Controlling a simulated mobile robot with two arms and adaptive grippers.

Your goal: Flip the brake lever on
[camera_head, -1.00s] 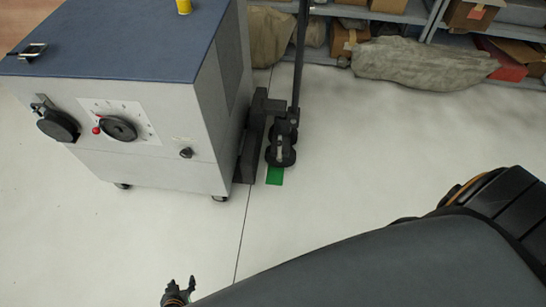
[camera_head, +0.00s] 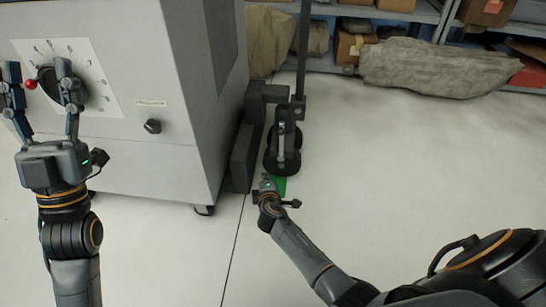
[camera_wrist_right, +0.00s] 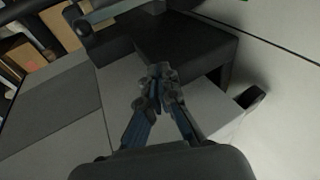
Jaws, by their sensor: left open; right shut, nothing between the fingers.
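A black wheeled unit (camera_head: 283,150) with a small light grey lever-like piece (camera_head: 281,130) stands against the right side of the grey machine cabinet (camera_head: 165,85). I cannot tell for sure that this piece is the brake lever.
A dark upright post (camera_head: 303,50) rises from the wheeled unit. A black knob (camera_head: 152,126) sits on the cabinet front. Shelves with boxes (camera_head: 355,50) and a covered bundle (camera_head: 435,68) line the back. The floor (camera_head: 400,160) to the right is clear.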

